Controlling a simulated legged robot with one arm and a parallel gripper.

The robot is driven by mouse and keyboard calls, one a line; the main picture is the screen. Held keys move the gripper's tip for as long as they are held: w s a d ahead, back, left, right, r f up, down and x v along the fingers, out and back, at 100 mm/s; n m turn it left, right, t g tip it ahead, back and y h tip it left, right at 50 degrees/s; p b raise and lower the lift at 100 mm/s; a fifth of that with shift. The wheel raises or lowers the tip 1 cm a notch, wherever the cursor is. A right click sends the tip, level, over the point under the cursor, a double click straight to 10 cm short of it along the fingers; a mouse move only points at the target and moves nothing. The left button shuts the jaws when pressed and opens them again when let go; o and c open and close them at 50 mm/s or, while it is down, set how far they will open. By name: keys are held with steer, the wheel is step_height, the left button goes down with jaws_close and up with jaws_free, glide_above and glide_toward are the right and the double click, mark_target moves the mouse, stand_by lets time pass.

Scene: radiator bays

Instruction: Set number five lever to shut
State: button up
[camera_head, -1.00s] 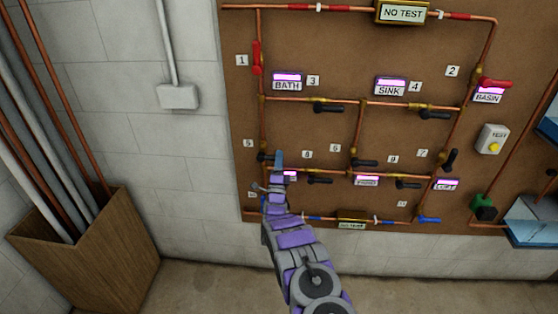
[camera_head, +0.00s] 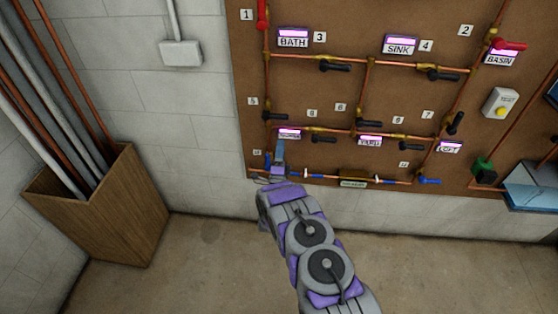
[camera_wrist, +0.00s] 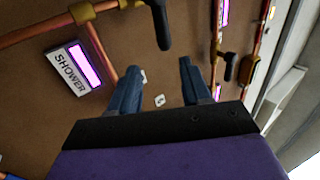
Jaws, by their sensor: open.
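The number five lever (camera_head: 276,116) is black and sits on the left vertical copper pipe, beside its small white number plate (camera_head: 253,101). Its handle points right, across the pipe. What looks like the same lever (camera_wrist: 161,27) shows at the top of the wrist view, beyond the fingertips. My gripper (camera_head: 278,148) is just below it in the head view, in front of the lower left of the board. In the wrist view, its two blue fingers (camera_wrist: 159,72) are apart with nothing between them.
The shower sign (camera_head: 289,133) is close by my gripper and shows in the wrist view (camera_wrist: 70,72). Other black levers, such as one to the right (camera_head: 322,140), stick out nearby. A wooden bin of pipes (camera_head: 110,215) stands left. The floor between is clear.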

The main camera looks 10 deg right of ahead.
steer(key=shift+p+v, duration=1.55)
steer(key=shift+v, duration=1.05)
